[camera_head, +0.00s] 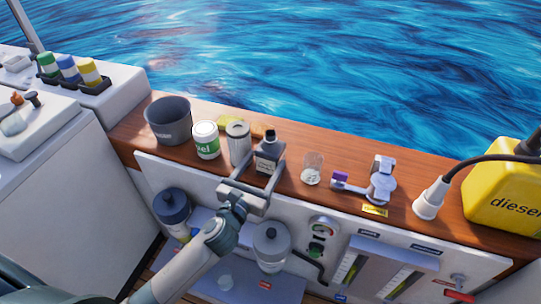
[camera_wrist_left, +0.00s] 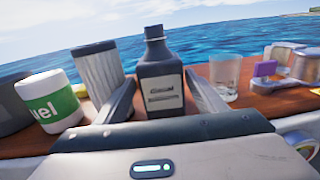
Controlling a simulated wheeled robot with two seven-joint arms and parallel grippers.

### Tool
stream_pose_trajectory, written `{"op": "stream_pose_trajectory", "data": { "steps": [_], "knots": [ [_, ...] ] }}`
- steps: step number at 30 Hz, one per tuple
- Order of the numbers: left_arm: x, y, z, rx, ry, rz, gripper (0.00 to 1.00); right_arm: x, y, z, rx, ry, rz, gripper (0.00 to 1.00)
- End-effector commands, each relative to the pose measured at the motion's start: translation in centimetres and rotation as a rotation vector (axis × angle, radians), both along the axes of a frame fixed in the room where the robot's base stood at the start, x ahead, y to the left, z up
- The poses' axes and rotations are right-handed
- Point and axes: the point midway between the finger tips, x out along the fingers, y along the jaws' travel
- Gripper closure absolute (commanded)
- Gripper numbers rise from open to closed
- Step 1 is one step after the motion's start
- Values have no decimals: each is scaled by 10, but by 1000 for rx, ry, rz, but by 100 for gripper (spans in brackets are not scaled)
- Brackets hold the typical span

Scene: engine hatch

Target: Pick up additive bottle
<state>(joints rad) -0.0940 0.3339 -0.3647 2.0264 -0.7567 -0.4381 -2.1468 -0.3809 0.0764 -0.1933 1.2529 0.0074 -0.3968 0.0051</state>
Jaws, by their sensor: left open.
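The additive bottle is a dark, square-shouldered bottle (camera_head: 269,154) with a grey label, upright on the wooden ledge. My left gripper (camera_head: 264,170) is open in front of it, with one finger on each side of the bottle's lower part. In the left wrist view the bottle (camera_wrist_left: 161,75) stands upright between the two open fingers (camera_wrist_left: 160,100). I cannot tell whether either finger touches it. The right gripper is not in view.
A grey metal filter can (camera_head: 238,143) stands close left of the bottle, then a white-green can (camera_head: 206,140) and a dark pot (camera_head: 168,121). A clear glass (camera_head: 312,169) is to the right, then a grey fitting (camera_head: 381,182) and a yellow diesel can (camera_head: 500,195).

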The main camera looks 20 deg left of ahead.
Motion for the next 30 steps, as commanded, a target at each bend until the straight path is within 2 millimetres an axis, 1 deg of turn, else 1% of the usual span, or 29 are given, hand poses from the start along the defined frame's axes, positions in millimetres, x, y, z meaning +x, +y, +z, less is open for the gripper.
{"op": "stream_pose_trajectory", "data": {
  "steps": [1, 3, 6, 10, 20, 25, 30],
  "knots": [
    [9, -1, 2, -1, -2, 1, 36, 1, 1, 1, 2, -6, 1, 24],
    [18, -2, 1, -1, -1, 0, 36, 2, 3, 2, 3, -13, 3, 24],
    [27, -3, 0, 0, 0, 0, 36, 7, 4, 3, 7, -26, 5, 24],
    [31, -3, 0, 0, -1, 0, 36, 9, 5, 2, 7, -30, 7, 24],
    [32, -3, 0, 0, -1, 0, 36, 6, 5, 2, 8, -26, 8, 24],
    [45, -5, 0, -2, -1, 1, 36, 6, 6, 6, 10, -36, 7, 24],
    [67, -9, -1, -1, -1, 0, 36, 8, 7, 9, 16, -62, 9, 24]
  ]
}}
